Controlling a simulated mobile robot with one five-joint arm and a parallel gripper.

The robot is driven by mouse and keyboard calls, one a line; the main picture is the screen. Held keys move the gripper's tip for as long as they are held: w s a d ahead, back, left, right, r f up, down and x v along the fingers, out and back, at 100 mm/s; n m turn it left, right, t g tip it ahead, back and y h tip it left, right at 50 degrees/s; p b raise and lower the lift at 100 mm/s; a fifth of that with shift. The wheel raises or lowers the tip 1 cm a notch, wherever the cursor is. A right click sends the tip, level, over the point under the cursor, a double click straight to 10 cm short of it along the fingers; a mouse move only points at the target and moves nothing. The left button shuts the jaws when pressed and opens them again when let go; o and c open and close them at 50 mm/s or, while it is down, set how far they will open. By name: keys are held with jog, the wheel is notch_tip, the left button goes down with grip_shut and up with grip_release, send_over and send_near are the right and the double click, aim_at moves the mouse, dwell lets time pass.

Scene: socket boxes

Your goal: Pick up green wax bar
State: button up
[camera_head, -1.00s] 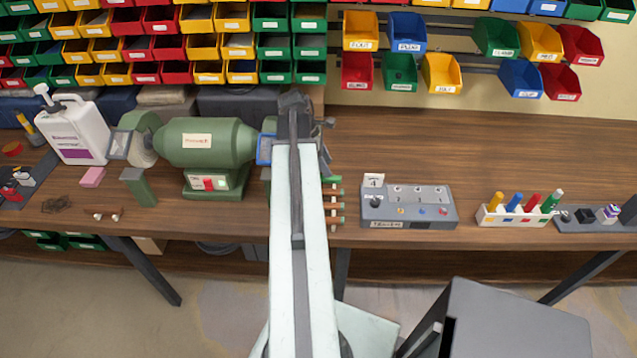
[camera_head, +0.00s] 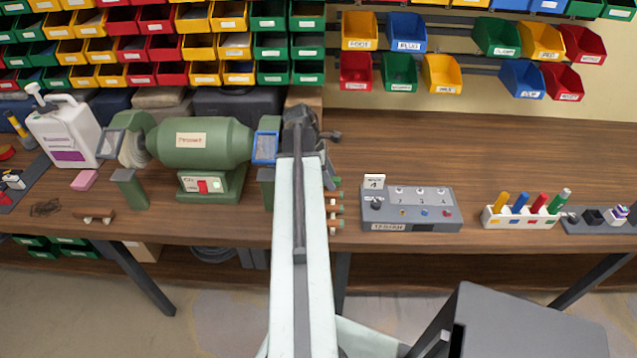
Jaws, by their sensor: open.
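My gripper (camera_head: 329,168) is at the end of my pale arm, above the bench right of the grinder. Its dark body shows, but the arm covers much of the jaws. I cannot see anything held. A small green piece (camera_head: 336,181) shows just right of the jaws, on the bench. It may be the green wax bar, but it is partly covered and too small to be sure. Below it lie several wooden-looking pieces with pale and green ends (camera_head: 336,209).
A green bench grinder (camera_head: 205,150) stands left of my arm. A grey numbered socket box (camera_head: 410,222) is to the right, then a white rack of coloured markers (camera_head: 520,221). A pink block (camera_head: 84,180) lies far left. Bare wood lies behind the socket box.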

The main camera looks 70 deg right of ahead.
grip_shut()
dwell(0.3)
notch_tip(320, 180, up, 10)
jog(key=p, duration=1)
jog(key=shift+r+p, duration=0.25)
jog(key=shift+p, duration=0.05)
jog(key=shift+s, duration=0.1)
